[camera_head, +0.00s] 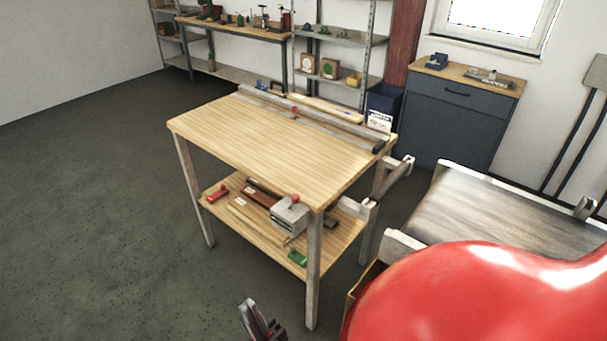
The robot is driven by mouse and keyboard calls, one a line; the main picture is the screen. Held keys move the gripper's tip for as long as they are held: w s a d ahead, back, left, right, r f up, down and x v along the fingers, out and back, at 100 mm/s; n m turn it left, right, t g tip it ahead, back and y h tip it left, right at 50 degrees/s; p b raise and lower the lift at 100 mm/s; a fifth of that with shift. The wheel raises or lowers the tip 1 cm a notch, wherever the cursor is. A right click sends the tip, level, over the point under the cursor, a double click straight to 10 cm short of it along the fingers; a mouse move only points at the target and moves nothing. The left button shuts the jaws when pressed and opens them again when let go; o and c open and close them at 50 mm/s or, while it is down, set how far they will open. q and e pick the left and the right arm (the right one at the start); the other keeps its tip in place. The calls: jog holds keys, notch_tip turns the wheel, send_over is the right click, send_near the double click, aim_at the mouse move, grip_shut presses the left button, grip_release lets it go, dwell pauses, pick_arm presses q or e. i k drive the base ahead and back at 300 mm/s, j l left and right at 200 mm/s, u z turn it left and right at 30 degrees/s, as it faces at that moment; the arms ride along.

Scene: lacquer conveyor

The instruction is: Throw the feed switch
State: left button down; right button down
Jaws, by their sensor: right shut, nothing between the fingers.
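I cannot pick out the feed switch for certain. A grey belt bed with pale side rails (490,210), likely the conveyor, stands at the right. Its near part is hidden behind a large glossy red shape at the lower right. My right gripper (262,322) is at the bottom edge, dark, its fingers shut and empty. It appears in front of the workbench, apart from everything. My left gripper is not in view.
The workbench (270,140) fills the middle, with a long metal rail along its back edge. Its lower shelf (262,240) also holds small red and green items. A dark cabinet (455,120) and shelving stand behind. The floor at left (90,220) is clear.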

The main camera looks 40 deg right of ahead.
aim_at(295, 199)
jog(key=i+j+z, duration=0.15)
jog(key=i+z, duration=0.15)
jog(key=z, duration=0.15)
jog(key=i+j+z, duration=0.2)
jog(key=z, duration=0.3)
jog(key=i+j+z, duration=0.3)
jog(key=z, duration=0.15)
jog(key=i+j+z, duration=0.15)
jog(key=j+z, duration=0.3)
jog(key=i+j+z, duration=0.1)
jog(key=j+z, duration=0.85)
jog(key=j, duration=0.7)
jog(key=i+z, duration=0.05)
